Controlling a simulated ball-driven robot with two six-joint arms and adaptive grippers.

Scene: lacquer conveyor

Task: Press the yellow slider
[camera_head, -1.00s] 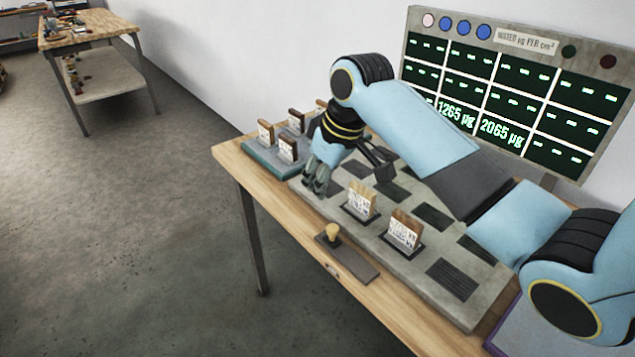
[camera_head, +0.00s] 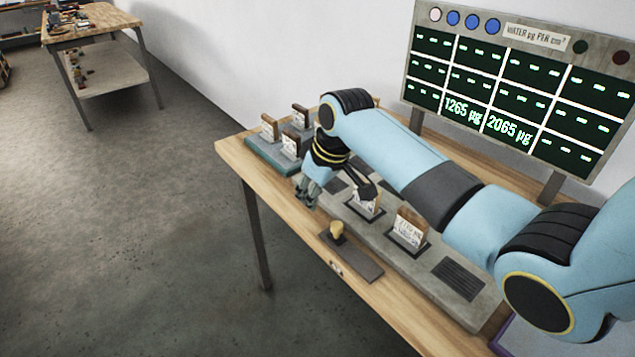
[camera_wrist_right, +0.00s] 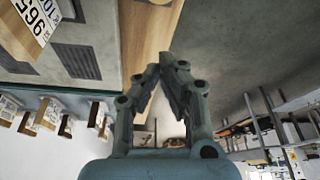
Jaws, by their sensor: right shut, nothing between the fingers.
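The yellow slider (camera_head: 337,231) is a small tan-yellow knob at the left end of a dark flat plate at the table's front edge. My right gripper (camera_head: 306,196) is shut and empty. In the head view it is above and left of the knob, apart from it, near the front edge of the grey slab. My left gripper is not in view.
The grey slab (camera_head: 385,250) has dark pads and holds upright labelled blocks (camera_head: 408,227), one partly behind my right wrist. A teal tray (camera_head: 262,157) with several blocks stands at the left end. A display board (camera_head: 530,85) stands behind. Another table (camera_head: 95,30) is far left.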

